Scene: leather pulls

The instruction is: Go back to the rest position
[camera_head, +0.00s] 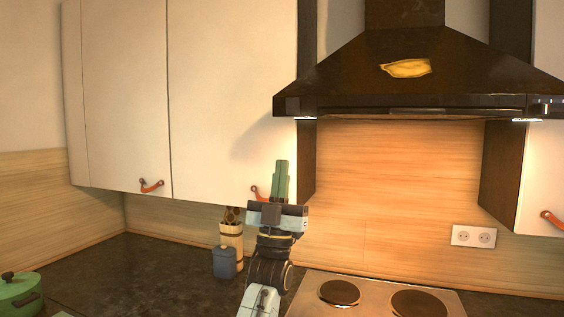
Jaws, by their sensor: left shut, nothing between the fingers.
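My left gripper (282,175) points upward in the head view, with its green fingers together and nothing between them. It stands in front of the lower right corner of a closed white cabinet door (232,95). An orange leather pull (257,192) on that door is partly hidden behind the gripper. I cannot tell whether the fingers touch the door or the pull. My right gripper is not in view.
A dark range hood (420,75) hangs right of the gripper, above a stove (375,295). Another leather pull (151,186) is on the left door. A utensil holder (231,240) and blue-grey container (224,262) stand on the dark counter (130,275). A green pot (18,293) is at lower left.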

